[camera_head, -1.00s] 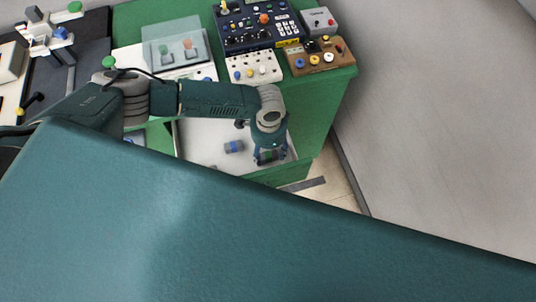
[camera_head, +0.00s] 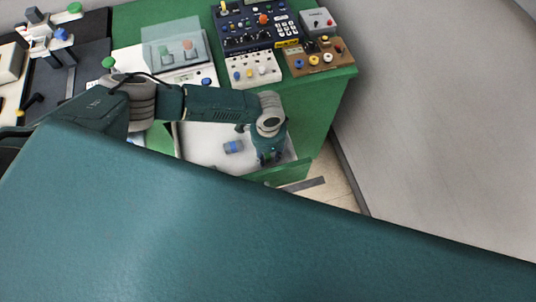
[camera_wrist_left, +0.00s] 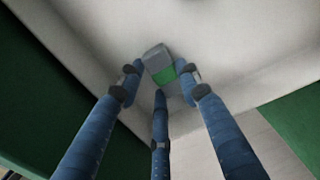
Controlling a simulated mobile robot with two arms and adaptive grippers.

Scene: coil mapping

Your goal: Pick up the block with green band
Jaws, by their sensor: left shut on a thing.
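The block with the green band (camera_wrist_left: 155,57) is grey and lies tilted in the left wrist view, near the corner of the white drawer. My left gripper (camera_wrist_left: 161,76) has its three blue fingers closed around it, with a grey end of the block showing beyond the fingertips. In the head view my left gripper (camera_head: 268,158) points down into the drawer (camera_head: 200,140) at its right end and mostly hides the block. My right gripper is not in view.
A block with a blue band (camera_head: 233,147) lies in the drawer, left of my gripper. The drawer's green front (camera_head: 282,174) is close by. Control boxes (camera_head: 253,67) and a clear-covered device (camera_head: 175,52) stand on the green bench above.

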